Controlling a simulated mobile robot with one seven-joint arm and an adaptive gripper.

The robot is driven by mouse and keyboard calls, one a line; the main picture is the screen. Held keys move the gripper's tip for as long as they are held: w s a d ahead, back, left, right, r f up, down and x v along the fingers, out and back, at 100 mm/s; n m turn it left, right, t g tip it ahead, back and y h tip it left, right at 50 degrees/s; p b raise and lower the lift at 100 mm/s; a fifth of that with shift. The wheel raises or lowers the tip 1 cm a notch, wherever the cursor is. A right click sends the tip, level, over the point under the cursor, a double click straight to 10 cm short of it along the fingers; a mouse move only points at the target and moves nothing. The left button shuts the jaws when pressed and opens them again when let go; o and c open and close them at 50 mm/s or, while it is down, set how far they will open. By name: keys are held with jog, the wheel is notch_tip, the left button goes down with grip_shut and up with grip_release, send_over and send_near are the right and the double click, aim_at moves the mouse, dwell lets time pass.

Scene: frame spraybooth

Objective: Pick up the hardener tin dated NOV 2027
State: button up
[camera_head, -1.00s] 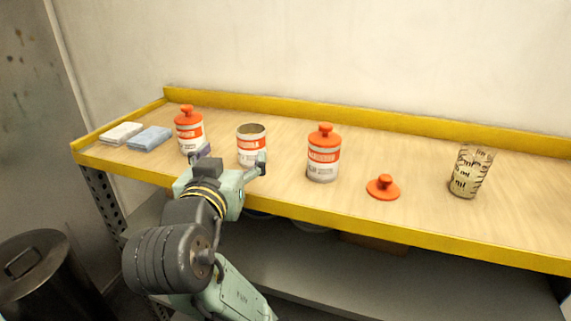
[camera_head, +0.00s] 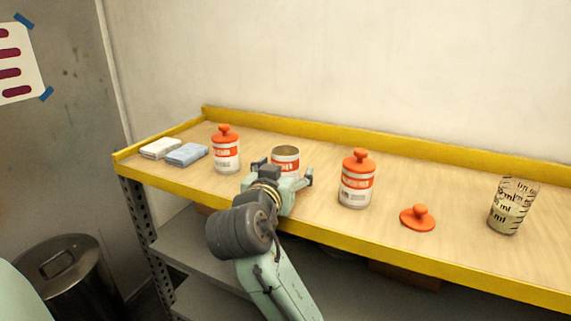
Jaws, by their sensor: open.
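Three white tins with orange bands stand upright on the wooden shelf top (camera_head: 325,210). The left tin (camera_head: 226,154) and the right tin (camera_head: 356,182) have orange lids on. The middle tin (camera_head: 286,154) is open, with its dark inside showing. Their dates are too small to read. My gripper (camera_head: 284,171) is open in front of the middle tin, one finger to each side of it in the picture. It hides the tin's lower part, and I cannot tell whether it touches.
A loose orange lid (camera_head: 418,218) lies right of the right tin. A clear measuring cup (camera_head: 511,208) with pale contents stands further right. White (camera_head: 160,148) and blue (camera_head: 187,154) folded cloths lie at left. A yellow rim edges the shelf.

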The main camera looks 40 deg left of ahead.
jog(key=shift+w+a, duration=0.15)
jog(key=shift+w, duration=0.2)
jog(key=shift+c, duration=0.3)
jog(key=c, duration=1.4)
